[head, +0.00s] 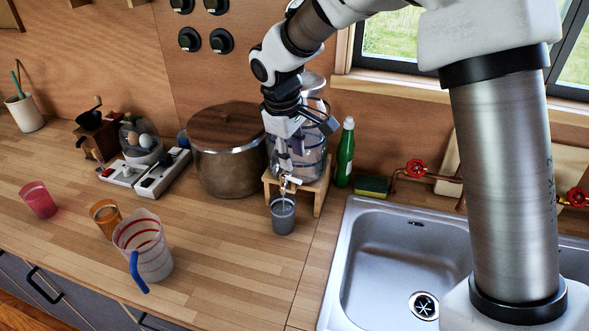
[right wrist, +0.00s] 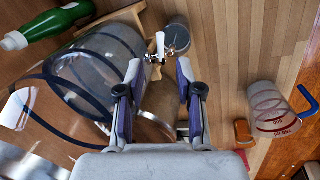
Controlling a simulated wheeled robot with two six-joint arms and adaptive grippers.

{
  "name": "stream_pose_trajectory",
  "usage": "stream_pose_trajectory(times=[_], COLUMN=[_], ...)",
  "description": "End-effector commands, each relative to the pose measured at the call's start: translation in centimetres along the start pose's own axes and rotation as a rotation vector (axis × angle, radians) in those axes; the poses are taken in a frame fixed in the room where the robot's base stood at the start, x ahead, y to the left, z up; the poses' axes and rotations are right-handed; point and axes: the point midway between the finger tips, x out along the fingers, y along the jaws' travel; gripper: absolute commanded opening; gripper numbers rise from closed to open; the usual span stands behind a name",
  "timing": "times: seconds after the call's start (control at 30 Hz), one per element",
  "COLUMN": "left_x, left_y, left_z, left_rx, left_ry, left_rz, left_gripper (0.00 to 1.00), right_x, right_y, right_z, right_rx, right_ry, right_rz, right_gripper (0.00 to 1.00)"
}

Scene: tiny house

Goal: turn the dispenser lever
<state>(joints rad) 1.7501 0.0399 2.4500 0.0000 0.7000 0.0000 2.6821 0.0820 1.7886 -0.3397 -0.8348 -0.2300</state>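The dispenser is a clear jar (head: 310,160) with dark bands on a wooden stand (head: 320,190); it also fills the upper left of the right wrist view (right wrist: 92,62). Its metal tap (head: 289,184) has a pale lever (right wrist: 160,45), seen just beyond the fingertips in the right wrist view. A grey cup (head: 283,216) stands under the tap. My right gripper (right wrist: 157,78) is open and empty, with its fingers apart and pointing towards the tap; it shows in front of the jar in the head view (head: 296,150). Contact with the lever is not visible. My left gripper is not in view.
A lidded pot (head: 228,165) stands left of the dispenser. A green bottle (head: 345,153), a sponge (head: 372,186) and the sink (head: 385,245) are to the right. A measuring jug (head: 146,245), an orange cup (head: 105,217) and a pink cup (head: 38,200) stand on the counter's left part.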

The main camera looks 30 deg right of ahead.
Motion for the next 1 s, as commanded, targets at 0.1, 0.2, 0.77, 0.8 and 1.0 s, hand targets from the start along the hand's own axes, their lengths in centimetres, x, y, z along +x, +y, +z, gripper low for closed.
stream_pose_trajectory(times=[0.1,0.2,0.77,0.8,1.0], left_x=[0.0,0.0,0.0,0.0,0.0], left_y=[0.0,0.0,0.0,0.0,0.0], left_z=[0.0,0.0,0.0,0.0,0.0], left_rx=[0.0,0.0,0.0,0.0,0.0], left_ry=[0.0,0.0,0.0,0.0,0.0], left_rz=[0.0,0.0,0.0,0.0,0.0], left_gripper=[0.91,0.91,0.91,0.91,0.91], right_x=[-2.9,-4.3,-5.0,-5.0,-5.0], right_y=[0.0,0.0,0.0,0.0,0.0], right_z=[-0.1,-0.1,0.0,0.0,0.0], right_rx=[0.001,0.001,0.0,0.0,0.0], right_ry=[0.003,0.001,-0.001,-0.001,-0.001], right_rz=[0.002,0.001,-0.001,-0.001,-0.001], right_gripper=[0.36,0.36,0.36,0.36,0.36])
